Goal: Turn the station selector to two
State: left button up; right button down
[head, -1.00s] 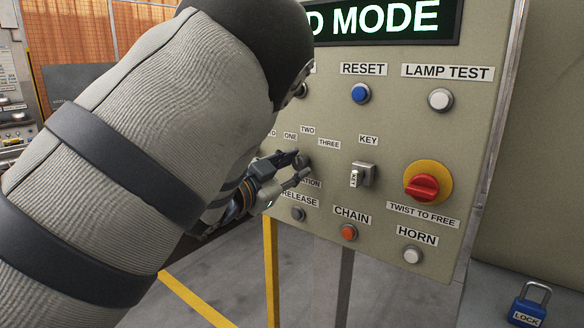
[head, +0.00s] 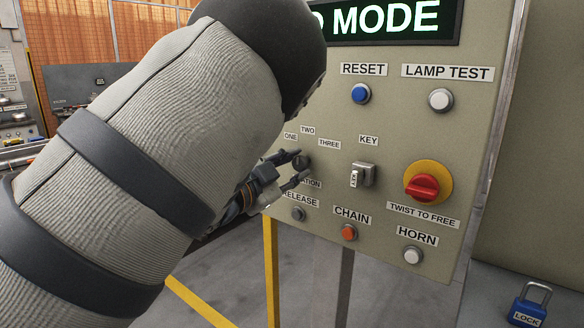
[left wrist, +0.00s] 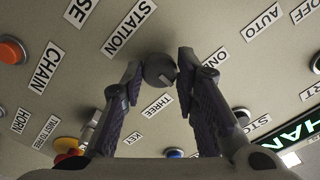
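The station selector is a round dark knob (head: 303,162) on the beige panel, with the labels ONE, TWO and THREE above it. It also shows from close up in the left wrist view (left wrist: 160,70). My left gripper (head: 299,168) is at the knob, one finger on each side of it. In the left wrist view, its fingertips (left wrist: 160,72) sit very close to the knob's sides. I cannot tell whether both touch it or whether they grip. The TWO label is hidden in the left wrist view, and the knob's pointing direction is unclear. My right gripper is not in view.
The key switch (head: 362,175) and red twist-to-free button (head: 422,187) are right of the selector. The orange chain button (head: 349,232) and release button (head: 298,213) are below. My left arm covers the panel's left part. A blue lock (head: 528,304) stands at lower right.

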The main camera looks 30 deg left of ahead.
pick_arm(q)
jog(key=o, duration=0.3)
jog(key=shift+w, duration=0.1)
jog(key=shift+o, duration=0.2)
jog(key=s, duration=0.7)
jog(key=shift+s+a, duration=0.3)
jog(key=shift+f, duration=0.1)
